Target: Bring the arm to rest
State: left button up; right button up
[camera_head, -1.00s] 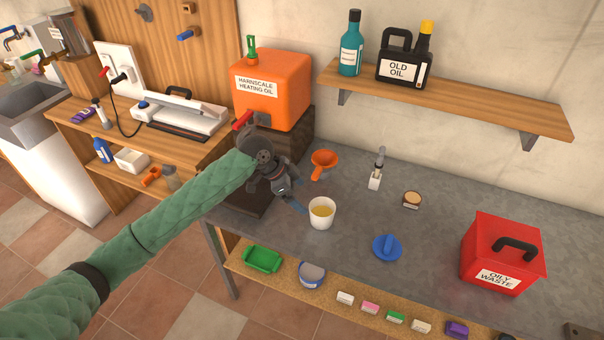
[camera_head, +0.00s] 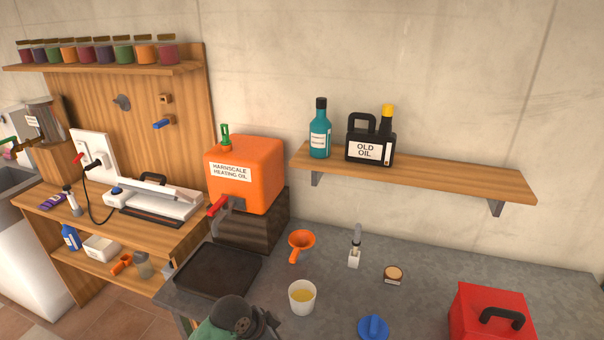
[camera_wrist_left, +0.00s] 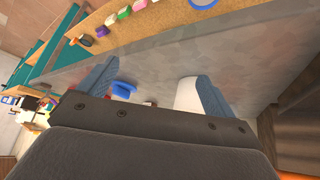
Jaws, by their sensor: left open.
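My left arm enters the head view at the bottom edge, and its dark wrist (camera_head: 238,318) is in front of the grey bench, left of and nearer than the white cup (camera_head: 302,296) of yellow liquid. The fingertips are cut off or hidden there. In the left wrist view my left gripper (camera_wrist_left: 152,86) is open, its two blue fingers apart. A white thing, probably the cup (camera_wrist_left: 186,96), shows beside the right-hand finger; whether they touch I cannot tell. My right gripper is in neither view.
On the grey bench are a dark tray (camera_head: 212,270), an orange funnel (camera_head: 301,242), a blue lid (camera_head: 373,328) and a red waste box (camera_head: 470,312). A wooden shelf (camera_head: 450,180) holds bottles above.

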pick_arm(q)
jog(key=s+a+f+n+y, duration=0.25)
jog(key=s+a+n, duration=0.25)
jog(key=s+a, duration=0.45)
jog(key=s+a+f+n+y, duration=0.1)
jog(key=s+a+n+y, duration=0.35)
jog(key=s, duration=0.85)
notch_tip(320, 180, down, 26)
jog(key=w+h+b, duration=0.1)
jog(key=w+h, duration=0.1)
jog(key=s+f, duration=0.4)
jog(key=f, duration=0.8)
jog(key=s+f+g+b, duration=0.1)
jog(key=s+f, duration=0.3)
jog(key=f, duration=0.8)
jog(key=shift+s+d, duration=0.15)
jog(key=shift+s, duration=0.05)
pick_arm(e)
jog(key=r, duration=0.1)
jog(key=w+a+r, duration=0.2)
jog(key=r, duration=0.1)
pick_arm(q)
jog(key=shift+f, duration=0.1)
